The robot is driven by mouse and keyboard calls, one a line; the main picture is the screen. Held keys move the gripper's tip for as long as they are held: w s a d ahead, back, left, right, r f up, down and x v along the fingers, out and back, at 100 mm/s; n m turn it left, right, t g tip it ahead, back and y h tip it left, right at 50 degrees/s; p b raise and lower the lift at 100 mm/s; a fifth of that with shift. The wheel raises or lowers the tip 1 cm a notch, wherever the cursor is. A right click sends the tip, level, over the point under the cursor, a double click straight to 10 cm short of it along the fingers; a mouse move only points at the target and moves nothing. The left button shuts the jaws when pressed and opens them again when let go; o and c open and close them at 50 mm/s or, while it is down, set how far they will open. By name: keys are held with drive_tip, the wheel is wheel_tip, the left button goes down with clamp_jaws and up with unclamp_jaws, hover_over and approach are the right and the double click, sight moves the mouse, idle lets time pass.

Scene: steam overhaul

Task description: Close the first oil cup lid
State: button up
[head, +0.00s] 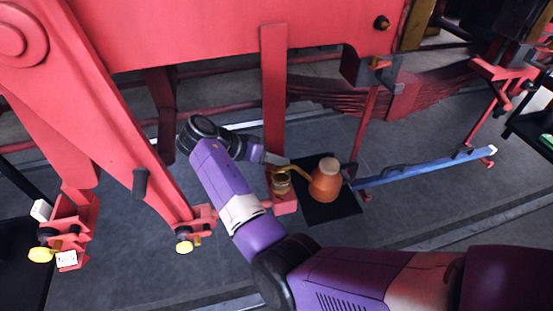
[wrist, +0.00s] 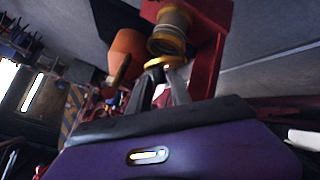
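An oil cup (head: 281,183) with a glass body and brass rims sits on a red bracket near the middle of the head view. It also shows at the top of the wrist view (wrist: 172,32). A round brass piece, seemingly its lid (wrist: 160,62), lies beside the cup's rim, close to my fingertips. My gripper (head: 268,158) is beside the cup; the head view shows its fingers small. In the wrist view my gripper's fingers (wrist: 160,78) are apart, with a gap between them. Whether a fingertip touches the lid I cannot tell.
An orange oil can (head: 326,181) stands on a black mat (head: 338,206) right beside the cup, its spout towards it. A red upright (head: 274,95) rises behind. Yellow-capped fittings (head: 41,255) (head: 184,247) are at left. A blue bar (head: 425,167) extends right.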

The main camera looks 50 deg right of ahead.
clamp_jaws()
drive_tip(key=f+t+b, duration=0.1)
drive_tip(key=b, duration=0.1)
drive_tip(key=s+a+m+t+h+b, duration=0.1)
drive_tip(key=b, duration=0.1)
drive_tip(key=shift+s+f+m+h, duration=0.15)
drive_tip(key=shift+f+m+h, duration=0.15)
drive_tip(key=shift+f, duration=0.05)
drive_tip(key=b, duration=0.2)
drive_tip(key=m+t+h+b, duration=0.1)
drive_tip(key=shift+s+a+f+b, duration=0.2)
drive_tip(key=shift+s+f+b, duration=0.1)
drive_tip(key=shift+s+b, duration=0.1)
unclamp_jaws()
